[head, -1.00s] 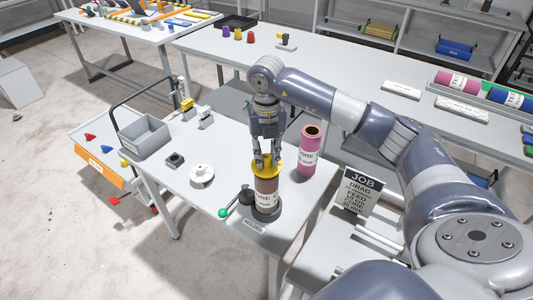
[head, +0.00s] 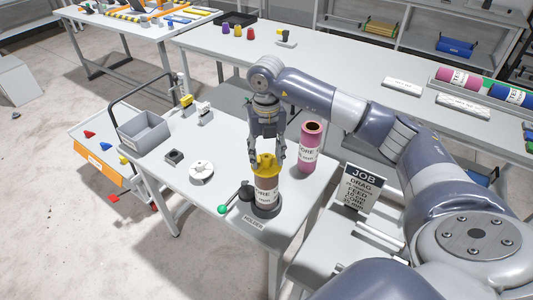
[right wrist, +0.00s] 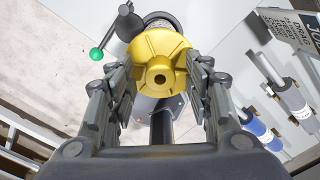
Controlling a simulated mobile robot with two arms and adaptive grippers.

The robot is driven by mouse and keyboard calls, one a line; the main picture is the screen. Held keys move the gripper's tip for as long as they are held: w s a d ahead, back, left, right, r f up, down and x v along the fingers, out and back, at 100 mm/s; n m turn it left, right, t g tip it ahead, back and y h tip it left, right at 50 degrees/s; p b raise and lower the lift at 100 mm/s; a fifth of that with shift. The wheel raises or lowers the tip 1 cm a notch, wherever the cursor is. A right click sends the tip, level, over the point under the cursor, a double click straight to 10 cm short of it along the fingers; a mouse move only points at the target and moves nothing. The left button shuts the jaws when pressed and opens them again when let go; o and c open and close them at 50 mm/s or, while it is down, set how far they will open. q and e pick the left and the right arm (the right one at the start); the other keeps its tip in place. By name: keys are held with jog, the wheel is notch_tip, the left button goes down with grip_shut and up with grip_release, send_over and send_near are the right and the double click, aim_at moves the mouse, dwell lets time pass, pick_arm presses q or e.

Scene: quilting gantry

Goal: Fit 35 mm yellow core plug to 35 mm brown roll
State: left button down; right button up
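The yellow core plug (head: 264,164) sits at the top end of the upright brown roll (head: 266,196), which has a white label. The roll stands in a dark round holder (head: 266,211) on the near table. I cannot tell how deep the plug sits. My right gripper (head: 266,157) is open, pointing down, with a finger on each side of the plug. In the right wrist view the plug's round ribbed face (right wrist: 161,62) with its centre hole lies between the parted fingers (right wrist: 161,90), with gaps on both sides. My left gripper is not in view.
A pink roll (head: 310,147) stands close to the right of the gripper. A green-knobbed lever (head: 222,209) is left of the holder. A white disc (head: 201,172), a small dark block (head: 174,157) and a grey bin (head: 143,132) lie further left. The JOB sign (head: 361,189) stands at right.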

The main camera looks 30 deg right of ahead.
aim_at(266, 157)
jog(key=shift+r, duration=0.15)
notch_tip(266, 157, up, 12)
dwell(0.4)
jog(key=shift+f, duration=0.2)
dwell(0.5)
